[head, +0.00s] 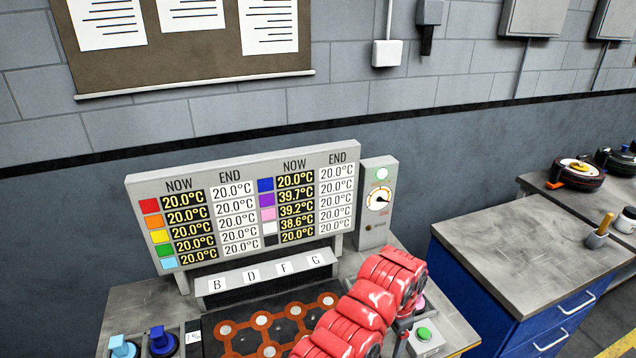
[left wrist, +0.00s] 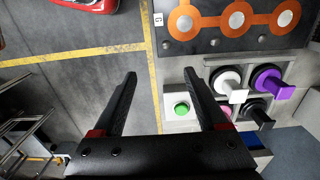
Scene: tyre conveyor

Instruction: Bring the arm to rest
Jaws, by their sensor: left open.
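My left gripper (left wrist: 160,75) is open and empty in the left wrist view, its two dark fingers apart. A box with a green button (left wrist: 181,108) shows beyond the fingers, by the right one; the button also shows in the head view (head: 424,334). In the head view my red left arm (head: 370,305) reaches over the right end of the bench, hiding part of it; the gripper is mostly hidden behind the arm. My right gripper is in neither view.
White (left wrist: 231,80), purple (left wrist: 275,88) and black (left wrist: 255,112) handled knobs stand beside the button. An orange linked plate (head: 262,322) lies below a temperature board (head: 250,150); purple, pink and white read about 39°C, the others 20.0°C. A blue cabinet (head: 530,250) stands right.

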